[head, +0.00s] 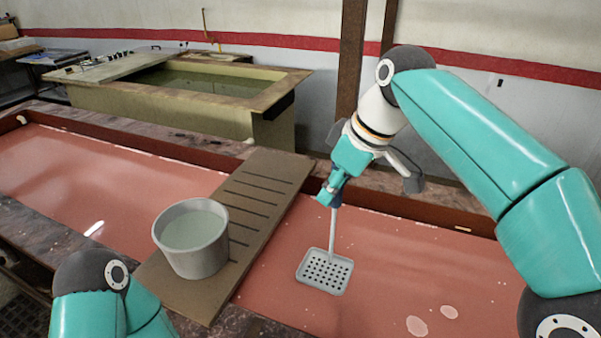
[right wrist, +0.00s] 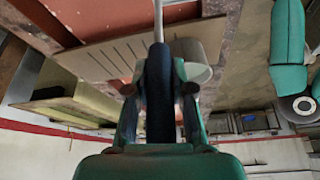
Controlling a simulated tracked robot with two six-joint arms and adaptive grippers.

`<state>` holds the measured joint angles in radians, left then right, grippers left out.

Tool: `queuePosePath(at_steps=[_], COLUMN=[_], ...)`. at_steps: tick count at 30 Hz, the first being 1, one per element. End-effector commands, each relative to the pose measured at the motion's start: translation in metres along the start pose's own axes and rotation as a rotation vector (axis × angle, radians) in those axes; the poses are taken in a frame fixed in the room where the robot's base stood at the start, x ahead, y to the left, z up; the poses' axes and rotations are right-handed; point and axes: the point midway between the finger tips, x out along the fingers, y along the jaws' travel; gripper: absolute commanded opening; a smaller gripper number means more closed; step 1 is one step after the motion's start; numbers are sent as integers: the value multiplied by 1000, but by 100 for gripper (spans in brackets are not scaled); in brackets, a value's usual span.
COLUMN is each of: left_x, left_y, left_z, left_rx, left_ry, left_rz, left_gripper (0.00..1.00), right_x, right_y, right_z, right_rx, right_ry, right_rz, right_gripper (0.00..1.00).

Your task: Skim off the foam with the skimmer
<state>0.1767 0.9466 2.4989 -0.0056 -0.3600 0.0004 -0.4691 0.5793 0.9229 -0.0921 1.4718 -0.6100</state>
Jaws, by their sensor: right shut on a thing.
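My right gripper (head: 331,198) is shut on the handle of the skimmer (head: 325,271), which hangs nearly upright with its grey perforated plate low over the reddish liquid (head: 380,260). I cannot tell whether the plate touches the surface. In the right wrist view the handle (right wrist: 158,20) rises from between the fingers; the plate is out of frame there. Pale foam patches (head: 417,326) lie on the liquid to the lower right of the skimmer, and small specks float along the far wall. My left gripper is out of view; only part of its arm shows at lower left.
A grey bucket (head: 191,238) with pale greenish contents stands on a slotted brown board (head: 262,200) across the tank, left of the skimmer. The tank's dark rim (head: 440,212) runs behind. Another basin (head: 220,85) stands farther back. Open liquid lies right of the skimmer.

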Motion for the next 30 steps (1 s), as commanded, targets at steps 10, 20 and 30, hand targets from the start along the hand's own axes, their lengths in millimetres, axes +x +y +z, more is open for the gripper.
queuePosePath(at_steps=[10, 20, 30], left_x=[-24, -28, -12], left_y=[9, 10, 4], left_z=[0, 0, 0], left_rx=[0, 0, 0], left_ry=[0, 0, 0], left_rz=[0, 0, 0], left_gripper=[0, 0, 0], right_x=[30, 31, 63], right_y=[93, 122, 122], right_z=[124, 171, 185], right_rx=[233, 327, 328], right_ry=[0, 2, 1], right_rz=[91, 130, 129], right_gripper=[0, 0, 0])
